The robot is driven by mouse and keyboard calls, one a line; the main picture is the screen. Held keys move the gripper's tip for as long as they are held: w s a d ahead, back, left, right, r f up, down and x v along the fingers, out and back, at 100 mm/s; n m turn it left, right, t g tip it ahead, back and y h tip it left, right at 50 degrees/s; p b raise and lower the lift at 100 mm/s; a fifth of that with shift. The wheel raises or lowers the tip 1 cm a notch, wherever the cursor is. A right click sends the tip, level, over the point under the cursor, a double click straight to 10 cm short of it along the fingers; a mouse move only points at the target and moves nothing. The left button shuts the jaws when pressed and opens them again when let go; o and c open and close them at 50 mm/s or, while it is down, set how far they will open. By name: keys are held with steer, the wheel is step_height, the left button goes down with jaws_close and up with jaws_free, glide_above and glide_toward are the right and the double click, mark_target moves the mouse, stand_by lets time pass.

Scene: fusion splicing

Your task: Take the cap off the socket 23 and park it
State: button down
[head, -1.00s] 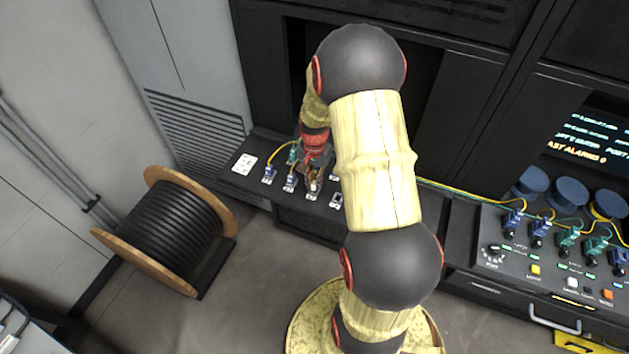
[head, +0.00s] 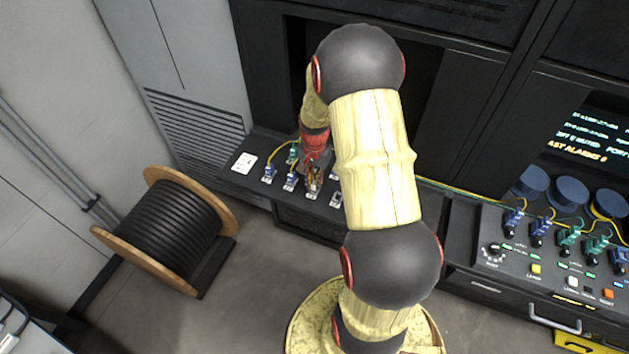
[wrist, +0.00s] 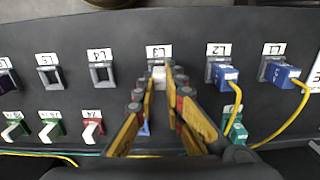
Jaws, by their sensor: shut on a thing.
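My gripper (wrist: 160,75) is at the socket position under the upside-down label that looks like L3 (wrist: 158,52), in the upper row of the panel. Its yellow fingers are shut on a small pale cap (wrist: 158,77), mostly hidden between the fingertips. I cannot tell whether the cap is still seated in its socket. In the head view my gripper (head: 314,180) is low over the panel's front row, partly hiding that socket. No label clearly reading 23 is legible.
In the wrist view, blue plugs (wrist: 222,74) (wrist: 281,72) with yellow cables stand to the right. Empty grey sockets (wrist: 102,74) are on the left. A cable reel (head: 170,235) stands on the floor at left.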

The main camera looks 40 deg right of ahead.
steer(key=shift+f, duration=0.3)
steer(key=c, duration=1.9)
jaws_free()
steer(key=shift+o, duration=0.5)
steer(key=shift+r, duration=0.15)
step_height(320, 180, up, 12)
